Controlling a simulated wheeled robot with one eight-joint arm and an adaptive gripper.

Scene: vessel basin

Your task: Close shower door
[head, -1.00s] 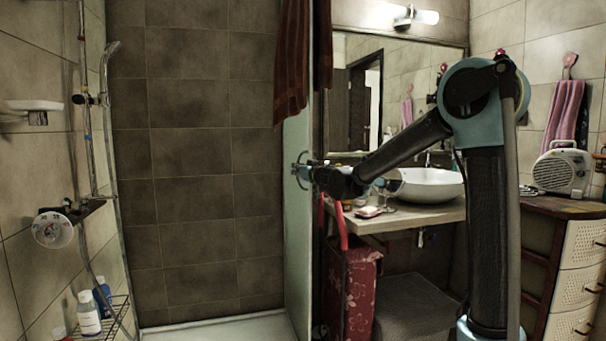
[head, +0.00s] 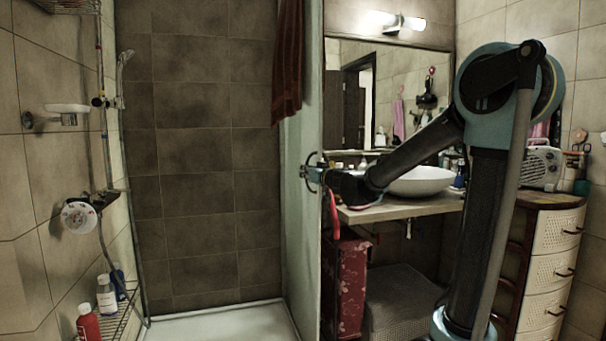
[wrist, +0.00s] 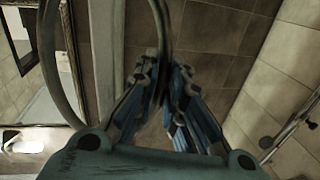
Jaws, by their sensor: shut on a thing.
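The shower door (head: 304,235) is a pale, frosted panel seen at a steep angle in the head view. It stands open, with the shower space to its left. A round, ring-like handle (head: 312,160) is on its near edge. My gripper (head: 318,175) is at this handle, coming from the right. In the wrist view the handle (wrist: 166,30) curves down between my gripper's fingers (wrist: 163,102), which are shut on it. The exact contact is partly hidden by the fingers.
A dark red towel (head: 288,65) hangs at the door's top. The shower tray (head: 225,325) is clear. Bottles (head: 107,293) stand on a rack at the left wall. A washbasin (head: 420,181), a red patterned box (head: 352,285) and drawers (head: 553,262) stand to the right.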

